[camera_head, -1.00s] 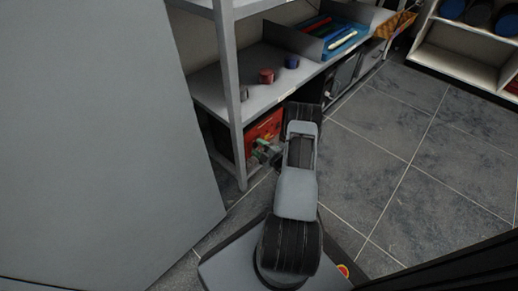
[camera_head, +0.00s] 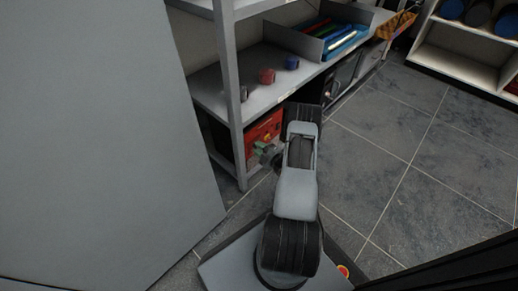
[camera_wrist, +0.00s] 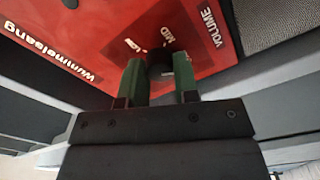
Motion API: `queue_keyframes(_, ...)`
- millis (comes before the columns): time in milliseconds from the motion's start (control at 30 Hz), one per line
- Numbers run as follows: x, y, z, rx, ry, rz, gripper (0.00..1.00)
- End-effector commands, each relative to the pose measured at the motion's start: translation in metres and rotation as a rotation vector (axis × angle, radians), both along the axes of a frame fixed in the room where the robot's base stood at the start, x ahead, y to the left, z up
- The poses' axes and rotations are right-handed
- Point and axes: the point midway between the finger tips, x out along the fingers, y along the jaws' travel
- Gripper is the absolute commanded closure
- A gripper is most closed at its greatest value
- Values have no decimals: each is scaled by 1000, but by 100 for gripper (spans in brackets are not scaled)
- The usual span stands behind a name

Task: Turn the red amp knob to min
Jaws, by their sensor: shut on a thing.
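The red amp (camera_head: 262,134) stands on the lower shelf, partly hidden by the shelf post and my arm. In the wrist view its red panel (camera_wrist: 110,45) carries the labels VOLUME, MID and one partly covered label. A dark knob (camera_wrist: 158,66) sits on the panel below these labels. My gripper (camera_wrist: 160,70) has its two green fingers on either side of the knob and is shut on it. The knob's pointer mark is too hidden to read. In the head view my gripper (camera_head: 266,153) is small at the amp's front.
The grey shelf post (camera_head: 232,100) stands close left of my gripper. A large grey panel (camera_head: 95,150) fills the left. Tiled floor on the right is clear.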

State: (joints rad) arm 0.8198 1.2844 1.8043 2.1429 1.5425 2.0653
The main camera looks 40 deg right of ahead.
Motion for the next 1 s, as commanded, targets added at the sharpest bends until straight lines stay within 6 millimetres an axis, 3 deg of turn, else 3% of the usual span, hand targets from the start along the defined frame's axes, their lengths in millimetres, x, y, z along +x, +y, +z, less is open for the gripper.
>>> queue_keyframes(1000, 0, 0, 0, -908, -163, 0, 95)
